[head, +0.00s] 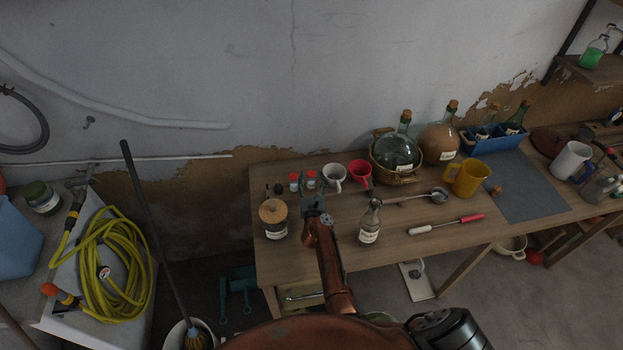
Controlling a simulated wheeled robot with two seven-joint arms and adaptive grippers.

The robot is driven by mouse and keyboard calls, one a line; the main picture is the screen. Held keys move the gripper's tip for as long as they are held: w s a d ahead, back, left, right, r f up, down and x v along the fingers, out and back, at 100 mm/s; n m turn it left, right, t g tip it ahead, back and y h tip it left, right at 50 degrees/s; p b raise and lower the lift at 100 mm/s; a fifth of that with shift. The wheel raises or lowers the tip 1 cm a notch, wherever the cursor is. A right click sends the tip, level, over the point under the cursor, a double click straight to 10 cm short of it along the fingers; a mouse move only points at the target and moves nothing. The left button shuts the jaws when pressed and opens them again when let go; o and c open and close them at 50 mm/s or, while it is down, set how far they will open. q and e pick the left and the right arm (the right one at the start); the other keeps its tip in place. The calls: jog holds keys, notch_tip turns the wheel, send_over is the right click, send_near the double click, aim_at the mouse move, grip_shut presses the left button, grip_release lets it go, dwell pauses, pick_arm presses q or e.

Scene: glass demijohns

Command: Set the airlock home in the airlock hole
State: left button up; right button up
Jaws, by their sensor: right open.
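My right gripper (313,204) is open above the left part of the wooden table (310,252), just right of a labelled jar with a round wooden or cork lid (272,211). I cannot see anything held between its fingers. Small dark upright pieces (278,188) show just behind that lid; they are too small to tell whether one is the airlock. I cannot make out an airlock hole. A green corked demijohn (397,152) sits in a wicker basket, with a brown corked demijohn (440,140) to its right. My left gripper is not in view.
Red-capped small jars (294,181), a white mug (335,177) and a red mug (360,173) stand behind the gripper. A labelled clear bottle (371,222) stands to its right.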

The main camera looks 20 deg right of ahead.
jog(key=shift+r, duration=0.1)
jog(key=shift+d+r, duration=0.1)
jog(key=shift+r, duration=0.9)
notch_tip(320, 180, up, 8)
jog(key=shift+f, duration=0.1)
